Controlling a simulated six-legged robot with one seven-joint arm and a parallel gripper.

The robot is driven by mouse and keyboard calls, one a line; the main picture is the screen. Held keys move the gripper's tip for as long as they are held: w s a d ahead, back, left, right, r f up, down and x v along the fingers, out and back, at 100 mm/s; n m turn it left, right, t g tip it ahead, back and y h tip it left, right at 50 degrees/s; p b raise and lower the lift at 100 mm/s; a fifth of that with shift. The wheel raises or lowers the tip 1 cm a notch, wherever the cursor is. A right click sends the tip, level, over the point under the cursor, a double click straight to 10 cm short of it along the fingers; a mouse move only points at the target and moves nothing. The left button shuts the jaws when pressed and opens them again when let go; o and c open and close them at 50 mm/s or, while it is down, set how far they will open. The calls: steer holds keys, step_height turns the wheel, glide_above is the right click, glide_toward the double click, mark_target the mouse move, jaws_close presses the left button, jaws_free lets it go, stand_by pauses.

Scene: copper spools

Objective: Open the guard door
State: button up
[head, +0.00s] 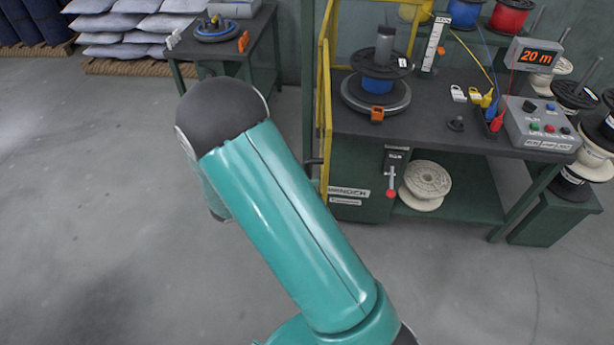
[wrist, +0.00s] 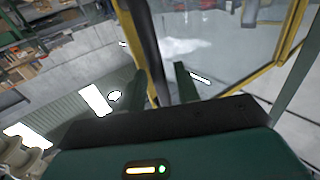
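The guard door (head: 325,90) shows in the head view as a narrow yellow frame, nearly edge-on, at the left side of the machine bench. A small dark part (head: 314,161) sticks out low beside it. In the wrist view the yellow frame (wrist: 290,40) surrounds a clear panel. A dark upright bar (wrist: 146,45) runs along its left side and passes down between my fingertips. My gripper (wrist: 164,82) is open, its two dark fingers apart on either side of the bar. I cannot tell whether they touch it. In the head view my arm hides the gripper.
The machine bench (head: 440,135) carries a blue spool (head: 377,84), a control box (head: 540,125) and a display reading 20 m (head: 537,56). Another table (head: 225,45) stands at the back left. Grey floor (head: 90,200) on the left is clear.

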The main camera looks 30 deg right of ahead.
steer(key=a, duration=1.3)
steer(key=shift+w, duration=0.35)
